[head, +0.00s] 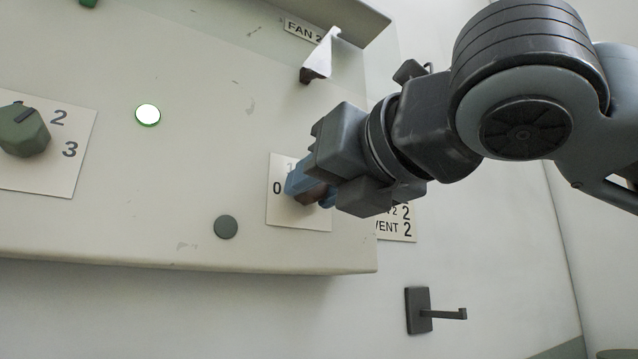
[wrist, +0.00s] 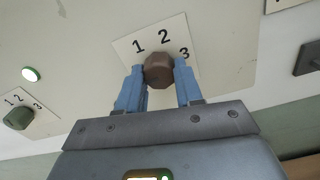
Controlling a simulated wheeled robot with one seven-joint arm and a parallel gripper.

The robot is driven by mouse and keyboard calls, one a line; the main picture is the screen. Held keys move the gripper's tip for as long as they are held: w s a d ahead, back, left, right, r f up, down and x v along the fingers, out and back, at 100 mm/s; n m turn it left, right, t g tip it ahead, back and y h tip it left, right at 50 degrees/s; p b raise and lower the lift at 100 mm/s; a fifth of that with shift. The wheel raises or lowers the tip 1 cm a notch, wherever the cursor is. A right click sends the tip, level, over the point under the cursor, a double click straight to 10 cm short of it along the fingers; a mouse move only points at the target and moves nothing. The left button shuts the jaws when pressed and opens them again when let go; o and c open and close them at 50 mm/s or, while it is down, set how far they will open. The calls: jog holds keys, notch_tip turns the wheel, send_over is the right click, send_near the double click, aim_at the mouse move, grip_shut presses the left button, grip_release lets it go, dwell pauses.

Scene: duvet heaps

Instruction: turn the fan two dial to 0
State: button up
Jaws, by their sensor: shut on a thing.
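The fan two dial is a brown faceted knob (wrist: 158,69) on a white plate (wrist: 205,48) on the cream panel. In the head view the knob (head: 311,193) is mostly hidden by my gripper. The plate's 1, 2 and 3 show in the wrist view; the 0 shows in the head view, left of my fingers. My gripper (wrist: 160,72) is shut on the knob, with one blue finger on each side; it also shows in the head view (head: 308,188). I cannot make out where the knob's pointer stands.
A green dial (head: 22,132) on its own plate is at the left. Between them are a lit green-rimmed lamp (head: 148,115) and a grey round button (head: 226,227). A white lever (head: 319,58) sits by the FAN 2 label (head: 302,31). A dark wall hook (head: 420,311) is below.

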jog(key=o, duration=1)
jog(key=shift+o, duration=0.2)
jog(key=b+v, duration=0.1)
jog(key=v, duration=0.6)
jog(key=shift+s+d+b, duration=0.25)
jog(key=shift+s+b, duration=0.05)
jog(key=shift+s, duration=0.05)
